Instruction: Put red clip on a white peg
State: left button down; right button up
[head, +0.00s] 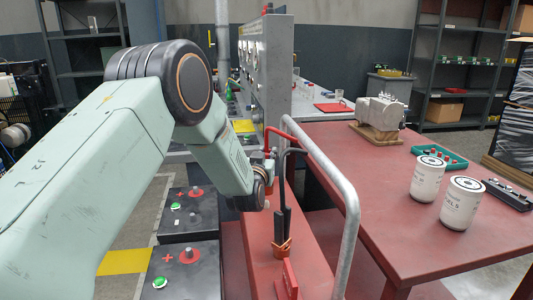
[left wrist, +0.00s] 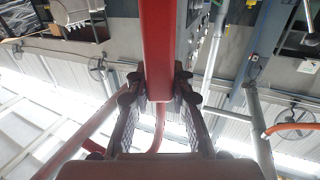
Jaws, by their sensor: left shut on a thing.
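My left arm reaches in from the left in the head view. Its gripper (head: 267,178) is partly hidden behind the wrist, beside the red stand. In the left wrist view the two dark fingers (left wrist: 158,100) are closed on the sides of a long red part, which I take to be the red clip (left wrist: 158,45). I cannot pick out a white peg in either view. My right gripper is not in view.
A red table (head: 400,200) at right holds two white filters (head: 427,178) and a green tray (head: 440,158). Black boxes with green buttons (head: 188,215) sit below my arm.

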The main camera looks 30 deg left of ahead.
pick_arm(q)
jog(key=shift+f+b, duration=1.7)
jog(key=shift+f, duration=0.75)
jog(key=c, duration=1.1)
grip_release()
jog(key=shift+f, duration=0.15)
jog(key=shift+s, duration=0.15)
jog(key=v, duration=1.1)
jog(key=shift+s, duration=0.4)
jog(key=shift+d, duration=0.15)
